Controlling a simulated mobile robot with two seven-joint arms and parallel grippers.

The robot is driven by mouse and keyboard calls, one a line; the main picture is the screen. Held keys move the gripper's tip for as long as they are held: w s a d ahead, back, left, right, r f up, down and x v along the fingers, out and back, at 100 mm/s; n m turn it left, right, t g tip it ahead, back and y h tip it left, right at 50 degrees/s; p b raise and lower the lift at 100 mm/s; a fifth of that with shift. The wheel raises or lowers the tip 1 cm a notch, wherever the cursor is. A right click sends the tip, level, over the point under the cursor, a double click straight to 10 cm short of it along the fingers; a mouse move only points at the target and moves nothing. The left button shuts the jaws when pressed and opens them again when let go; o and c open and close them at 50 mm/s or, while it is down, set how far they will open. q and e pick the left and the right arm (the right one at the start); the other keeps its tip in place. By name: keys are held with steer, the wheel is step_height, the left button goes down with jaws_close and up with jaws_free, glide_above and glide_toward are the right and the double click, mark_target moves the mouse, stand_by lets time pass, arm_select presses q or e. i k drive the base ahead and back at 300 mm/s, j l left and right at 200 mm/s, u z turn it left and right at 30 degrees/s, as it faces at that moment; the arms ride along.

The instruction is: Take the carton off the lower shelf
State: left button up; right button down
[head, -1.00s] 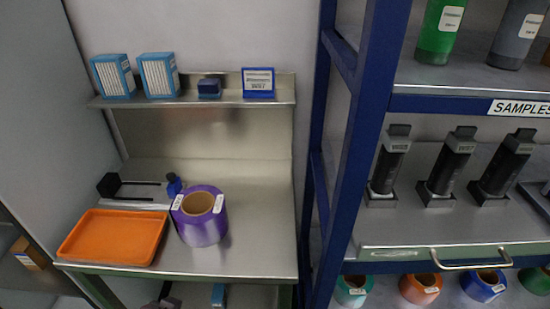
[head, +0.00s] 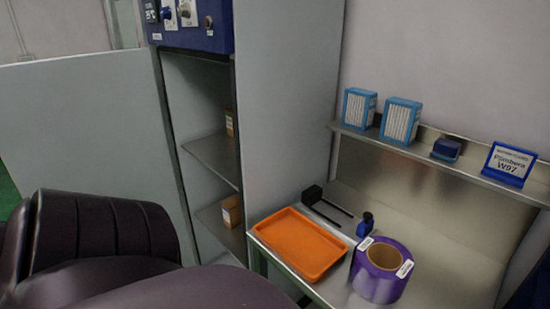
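In the head view, an open grey cabinet stands left of the workbench. On its lower shelf (head: 211,218) sits a small orange-brown carton (head: 231,210), partly cut off by the cabinet's right wall. A second small carton (head: 230,123) sits on the upper shelf (head: 212,155), also partly hidden by that wall. A dark part of my own arm fills the lower left of the view, in front of the cabinet. Neither gripper shows in the view.
The cabinet door (head: 85,135) stands open to the left. An orange tray (head: 300,245) and a purple tape roll (head: 380,270) rest on the bench to the right. A small blue bottle (head: 365,226) stands behind the roll. Blue-white boxes (head: 358,107) stand on the shelf above.

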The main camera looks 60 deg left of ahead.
mark_target(231, 209)
steer(key=k, duration=0.6)
steer(key=u, duration=1.35)
steer(key=i+j+u, duration=0.4)
steer(key=i+u, duration=0.2)
steer(key=i+j+u, duration=0.1)
steer(key=j, duration=0.2)
steer(key=i+j, duration=0.15)
steer(key=j, duration=0.15)
steer(key=i+j+u, duration=0.15)
steer(key=j, duration=0.15)
